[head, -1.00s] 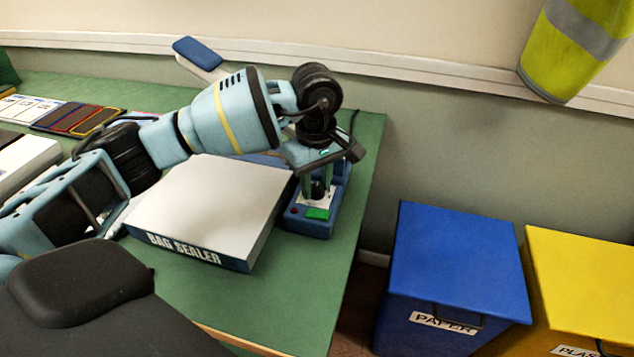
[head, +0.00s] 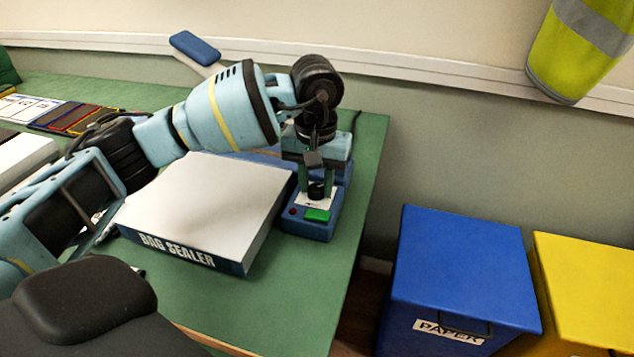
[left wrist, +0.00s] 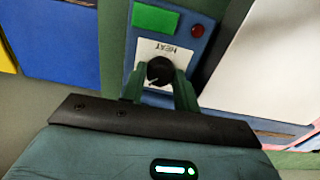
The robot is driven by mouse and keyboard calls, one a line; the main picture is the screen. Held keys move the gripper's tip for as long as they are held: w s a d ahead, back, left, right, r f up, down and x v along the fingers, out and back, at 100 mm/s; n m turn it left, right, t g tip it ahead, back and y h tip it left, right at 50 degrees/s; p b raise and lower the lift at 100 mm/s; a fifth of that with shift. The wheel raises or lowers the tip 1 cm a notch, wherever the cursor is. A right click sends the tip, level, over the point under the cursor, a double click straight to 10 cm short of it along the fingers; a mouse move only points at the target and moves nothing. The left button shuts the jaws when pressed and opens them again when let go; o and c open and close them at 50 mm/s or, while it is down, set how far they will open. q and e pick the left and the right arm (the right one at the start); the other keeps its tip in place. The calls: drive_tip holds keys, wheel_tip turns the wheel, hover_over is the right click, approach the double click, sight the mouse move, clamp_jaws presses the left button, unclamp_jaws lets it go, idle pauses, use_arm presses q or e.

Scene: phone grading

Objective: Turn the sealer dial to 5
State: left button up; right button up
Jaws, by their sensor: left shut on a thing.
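The bag sealer (head: 205,200) has a white top and a dark blue front marked BAG SEALER, and sits on the green table. Its blue control box (head: 308,229) at the right end carries a black dial (head: 316,190) on a white plate, a green button (head: 317,215) and a red light. In the left wrist view the dial (left wrist: 160,70) sits on the plate marked HEAT. My left gripper (head: 318,180) points down over the box, shut on the dial, with its green fingers (left wrist: 160,88) on either side of it. The dial's numbers are too small to read. My right gripper is not in view.
A blue PAPER bin (head: 458,265) and a yellow bin (head: 590,285) stand on the floor right of the table. Trays and cards (head: 75,118) lie at the table's far left. A yellow vest (head: 580,50) hangs on the wall. The table's front strip is clear.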

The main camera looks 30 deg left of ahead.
sight(316, 187)
use_arm(q)
drive_tip(key=shift+m, duration=0.7)
drive_tip(key=o, duration=1)
drive_tip(key=shift+c, duration=0.2)
wheel_tip(316, 187, up, 8)
drive_tip(key=shift+f, duration=0.1)
